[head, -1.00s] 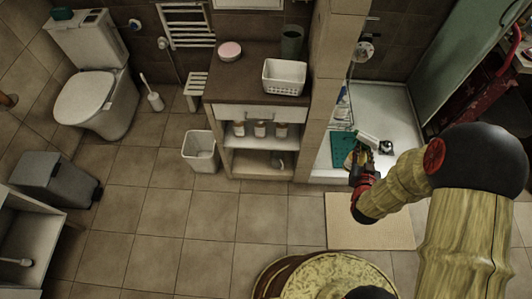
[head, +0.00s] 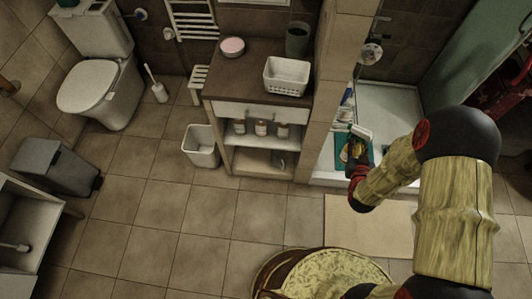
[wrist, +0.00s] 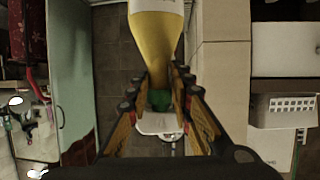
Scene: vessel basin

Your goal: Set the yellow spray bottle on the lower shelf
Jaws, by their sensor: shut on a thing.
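The yellow spray bottle (wrist: 157,45) is held between the fingers of my gripper (wrist: 164,95) in the wrist view. Its pale lower body points to the top of that picture; its green collar and white head lie between the fingers. The lower shelf (head: 253,164) is the open bottom compartment of the cabinet, left of my gripper.
A white basket (head: 286,77) sits on the cabinet top. A tiled partition (head: 317,120) stands between cabinet and shower. A white bin (head: 201,148) is left of the cabinet.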

